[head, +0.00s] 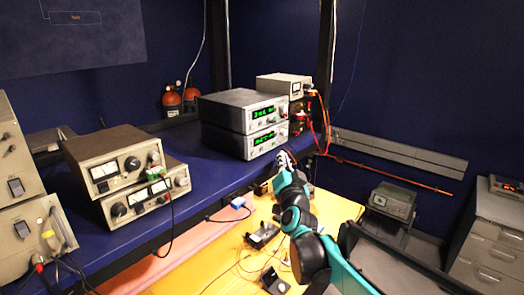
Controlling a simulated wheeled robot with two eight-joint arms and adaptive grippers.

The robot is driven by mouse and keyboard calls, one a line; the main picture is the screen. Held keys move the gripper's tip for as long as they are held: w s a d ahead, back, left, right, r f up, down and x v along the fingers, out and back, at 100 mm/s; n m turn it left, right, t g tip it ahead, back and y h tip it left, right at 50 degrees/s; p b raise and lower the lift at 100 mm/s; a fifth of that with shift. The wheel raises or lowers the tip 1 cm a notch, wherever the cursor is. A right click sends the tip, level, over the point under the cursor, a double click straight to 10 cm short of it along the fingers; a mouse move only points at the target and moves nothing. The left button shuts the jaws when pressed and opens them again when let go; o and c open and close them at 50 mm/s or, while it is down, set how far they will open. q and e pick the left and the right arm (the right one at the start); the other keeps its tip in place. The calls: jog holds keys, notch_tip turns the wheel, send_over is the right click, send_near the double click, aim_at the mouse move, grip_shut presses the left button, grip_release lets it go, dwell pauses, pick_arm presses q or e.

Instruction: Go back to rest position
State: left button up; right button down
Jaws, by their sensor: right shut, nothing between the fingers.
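My right arm, teal and black, comes in from the lower right and reaches over the yellow work surface. My right gripper (286,161) is at its far end, small in the picture, just in front of the blue shelf edge and below the stacked instruments with green displays (244,122). It is shut and holds nothing. My left gripper is not in view.
Two beige meters (128,172) stand on the blue shelf (185,150) at left. The yellow work surface (215,265) holds a small blue box (238,202), small devices and loose wires. An orange rod (390,174) and a grey cabinet (495,245) are at right.

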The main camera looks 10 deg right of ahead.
jog(key=s+a+f+n+g+y+b, duration=0.1)
jog(key=s+a+f+n+g+b, duration=0.1)
jog(key=s+f+b, duration=0.55)
jog(key=s+a+f+n+g+y+b, duration=0.2)
jog(key=s+f+b, duration=0.15)
jog(key=f, duration=0.75)
jog(key=s+a+f+n+g+y+b, duration=0.15)
jog(key=s+f+b, duration=0.35)
jog(key=f, duration=0.5)
jog(key=s+f+n+g+b, duration=0.1)
jog(key=s+f+b, duration=0.3)
jog(key=f, duration=0.5)
jog(key=s+d+f+n+g+h+b, duration=0.1)
jog(key=s+f+g+b, duration=0.2)
jog(key=s+f, duration=0.5)
jog(key=s+d+f+n+g+h+b, duration=0.1)
jog(key=s+f+g+b, duration=0.2)
jog(key=s+f+b, duration=0.3)
notch_tip(320, 180, down, 5)
jog(key=shift+s+f, duration=0.1)
jog(key=shift+s, duration=0.35)
